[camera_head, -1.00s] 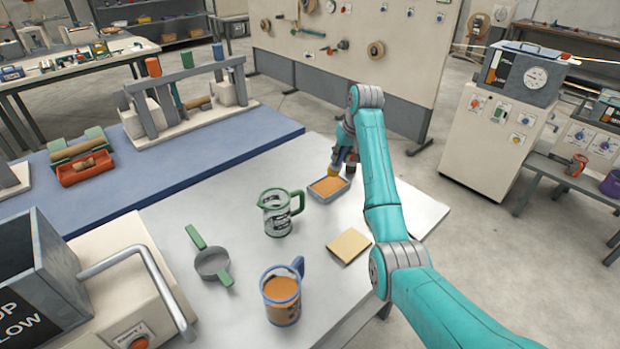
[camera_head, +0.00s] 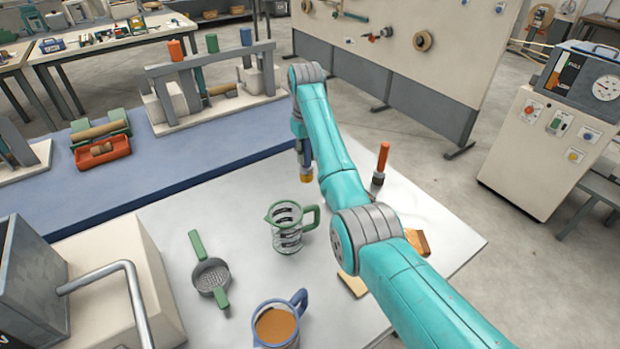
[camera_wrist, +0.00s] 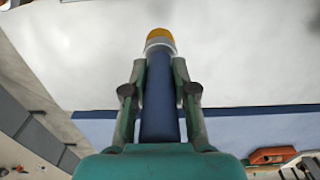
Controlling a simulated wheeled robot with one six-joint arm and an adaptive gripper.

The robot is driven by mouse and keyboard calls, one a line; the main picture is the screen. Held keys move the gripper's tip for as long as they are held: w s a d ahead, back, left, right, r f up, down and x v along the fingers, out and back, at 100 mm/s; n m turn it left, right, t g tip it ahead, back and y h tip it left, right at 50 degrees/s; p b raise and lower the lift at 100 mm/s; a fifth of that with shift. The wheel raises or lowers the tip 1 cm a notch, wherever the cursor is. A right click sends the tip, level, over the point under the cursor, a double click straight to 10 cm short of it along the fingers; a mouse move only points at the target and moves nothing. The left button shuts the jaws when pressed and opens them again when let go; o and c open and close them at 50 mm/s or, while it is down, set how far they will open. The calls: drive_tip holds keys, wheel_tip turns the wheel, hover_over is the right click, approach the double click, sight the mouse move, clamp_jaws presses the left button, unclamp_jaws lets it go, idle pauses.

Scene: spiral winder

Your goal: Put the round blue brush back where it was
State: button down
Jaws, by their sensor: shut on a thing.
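My gripper (camera_head: 304,150) is shut on the round blue brush, which has a dark blue handle (camera_wrist: 160,95) and a yellow-orange tip (camera_head: 306,176). The brush hangs tip down over the grey-white table (camera_head: 150,225), near its far edge, apart from the table as far as I can tell. In the wrist view the handle lies between both fingers, with the tip (camera_wrist: 159,38) beyond them. A rack (camera_head: 215,65) on the blue bench holds red, green and blue handles on top. A red-handled brush (camera_head: 380,160) stands upright on the table, right of my arm.
A green-handled glass jug (camera_head: 287,232), a strainer (camera_head: 211,276) and a blue-handled mug of brown liquid (camera_head: 276,325) stand on the table. A sponge (camera_head: 352,285) and a brown block (camera_head: 418,242) lie by my arm. A red tray (camera_head: 103,151) sits on the blue bench (camera_head: 190,145).

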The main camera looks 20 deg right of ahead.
sight(306, 173)
drive_tip(key=shift+f, duration=3.6)
drive_tip(key=shift+f, duration=0.1)
drive_tip(key=c, duration=0.9)
unclamp_jaws()
wheel_tip(306, 173, up, 12)
drive_tip(key=shift+r, duration=0.15)
